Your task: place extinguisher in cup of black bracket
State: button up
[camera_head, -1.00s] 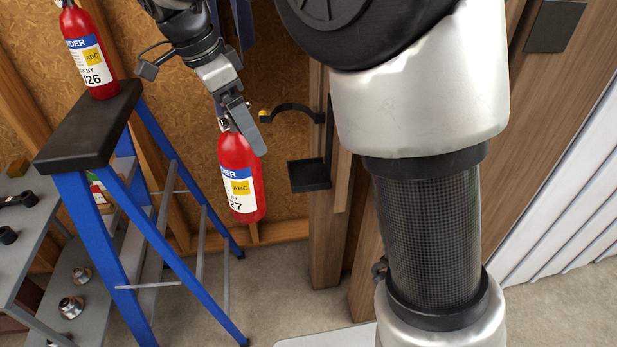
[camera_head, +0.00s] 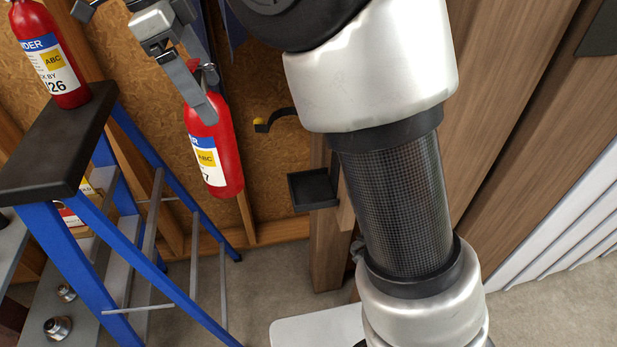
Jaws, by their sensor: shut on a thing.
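My gripper (camera_head: 203,88) is shut on a red extinguisher (camera_head: 222,158) at its neck. The extinguisher hangs in the air, slightly tilted, with its label facing me. The black bracket's cup (camera_head: 313,188) is a shallow square tray, to the right of and a little lower in the picture than the extinguisher, apart from it.
A second red extinguisher (camera_head: 53,60) stands on the black top (camera_head: 62,160) of a blue stepladder at left. Wooden studs (camera_head: 327,240) stand behind and beside the bracket. My arm covers the middle right. A grey shelf (camera_head: 70,330) is at lower left.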

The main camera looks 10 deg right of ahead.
jog(key=shift+w+r, duration=0.2)
jog(key=shift+w, duration=0.25)
jog(key=d, duration=2)
notch_tip(320, 180, down, 7)
jog(key=shift+f, duration=0.1)
